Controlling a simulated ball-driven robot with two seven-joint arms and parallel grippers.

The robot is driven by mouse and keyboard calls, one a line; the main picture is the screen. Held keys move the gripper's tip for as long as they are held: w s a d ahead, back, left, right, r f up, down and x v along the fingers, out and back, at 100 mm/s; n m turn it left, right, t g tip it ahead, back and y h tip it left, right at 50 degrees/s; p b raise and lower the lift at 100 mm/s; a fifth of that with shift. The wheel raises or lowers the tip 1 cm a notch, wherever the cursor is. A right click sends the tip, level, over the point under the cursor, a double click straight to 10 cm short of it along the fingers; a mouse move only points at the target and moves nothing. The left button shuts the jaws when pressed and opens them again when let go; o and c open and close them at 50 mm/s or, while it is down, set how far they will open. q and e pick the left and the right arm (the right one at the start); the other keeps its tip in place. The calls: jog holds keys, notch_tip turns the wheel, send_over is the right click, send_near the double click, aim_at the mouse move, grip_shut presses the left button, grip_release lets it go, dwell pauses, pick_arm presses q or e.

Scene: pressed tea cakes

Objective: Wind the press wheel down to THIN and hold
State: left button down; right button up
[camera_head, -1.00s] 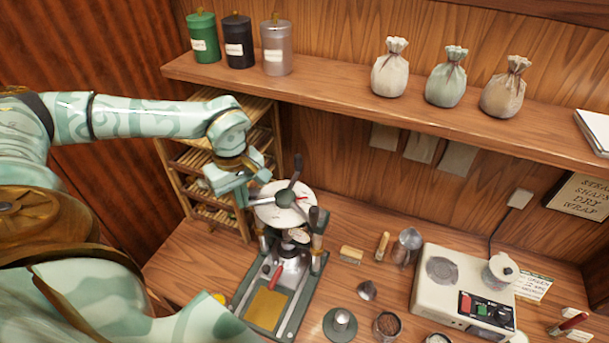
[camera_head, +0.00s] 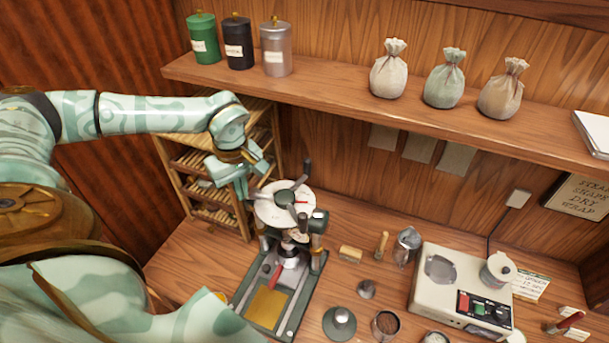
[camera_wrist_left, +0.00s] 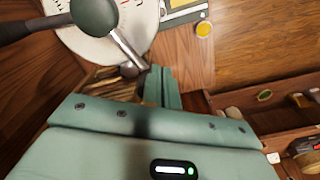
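The press (camera_head: 272,290) stands on the left of the counter. Its wheel has dark spokes and knobs (camera_head: 307,166) over a round white dial (camera_head: 270,213) with a red pointer. The dial's lettering is too small to read. My left gripper (camera_head: 250,178) is at the wheel's left side, by the left spoke. My right gripper is out of view.
A slatted rack (camera_head: 200,165) stands close behind my left gripper. A shelf (camera_head: 340,98) with tins and cloth bags runs above. A wooden block (camera_head: 350,253) lies beside the press.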

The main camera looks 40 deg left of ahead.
pick_arm(q)
jog(key=shift+w+a, duration=0.3)
jog(key=shift+a, duration=0.1)
jog(key=shift+s, duration=0.15)
notch_tip(320, 180, up, 7)
jog(key=s+p, duration=0.1)
jog(key=p, duration=0.7)
jog(key=shift+s+d+r, duration=0.2)
jog(key=shift+s+d, duration=0.05)
jog(key=shift+d, duration=0.15)
